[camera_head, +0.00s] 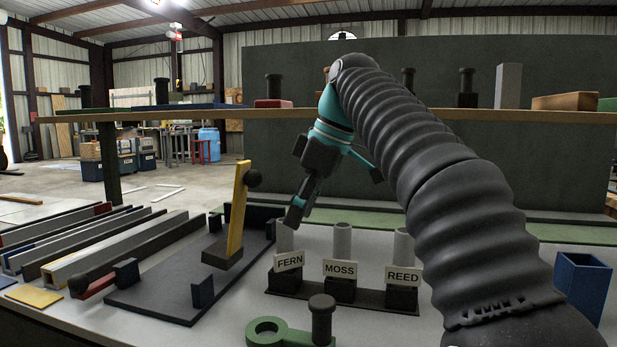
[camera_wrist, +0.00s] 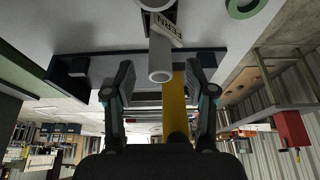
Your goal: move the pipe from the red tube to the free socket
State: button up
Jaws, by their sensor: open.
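Three upright pale grey tubes stand in dark blocks on one dark base strip (camera_head: 345,298), behind plates reading FERN (camera_head: 289,262), MOSS (camera_head: 340,269) and REED (camera_head: 402,275). The FERN tube (camera_head: 285,238) has my gripper (camera_head: 294,219) right above it. The MOSS tube (camera_head: 342,241) and REED tube (camera_head: 402,246) stand to its right. In the wrist view the open fingers (camera_wrist: 162,88) lie on either side of the FERN tube's open end (camera_wrist: 160,75), with gaps between. No tube here looks red. I cannot tell which tube is a pipe or a free socket.
A yellow lever (camera_head: 238,210) with a black ball rises from a dark plate (camera_head: 170,293) on the left. A blue open bin (camera_head: 582,287) stands at right. A green ring piece (camera_head: 266,331) and a dark peg (camera_head: 321,318) are in front. A shelf (camera_head: 220,114) runs behind.

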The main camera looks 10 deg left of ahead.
jog(key=v, duration=0.4)
jog(key=shift+s, duration=0.1)
dwell(0.4)
